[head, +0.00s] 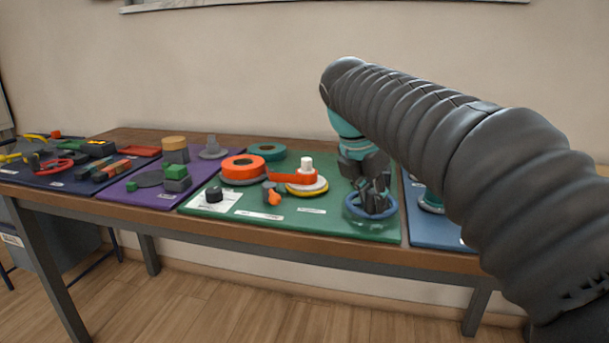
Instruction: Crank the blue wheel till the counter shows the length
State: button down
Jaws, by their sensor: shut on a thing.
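The blue wheel (348,207) lies at the front right of the green mat (330,226), its rim showing around my gripper. My gripper (374,203) points down into the wheel from above and is shut on it. The fingers hide the middle of the wheel and the exact place of the grip. I cannot make out a counter or any reading on it.
Left of the wheel are an orange arm with a white knob (306,165), an orange ring (243,168), a teal ring (267,152) and a small black knob (213,195). A blue mat (443,229) lies right, partly behind my arm. The table's front edge is close.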

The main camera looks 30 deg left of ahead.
aim_at(356, 208)
jog(key=shift+f, duration=0.15)
jog(key=shift+s+a, duration=0.1)
jog(key=shift+a, duration=0.5)
jog(key=shift+d+r+p, duration=0.1)
jog(key=shift+r+p, duration=0.2)
jog(key=shift+p, duration=0.1)
jog(key=shift+f, duration=0.15)
jog(key=shift+w+a, duration=0.25)
jog(key=shift+a, duration=0.8)
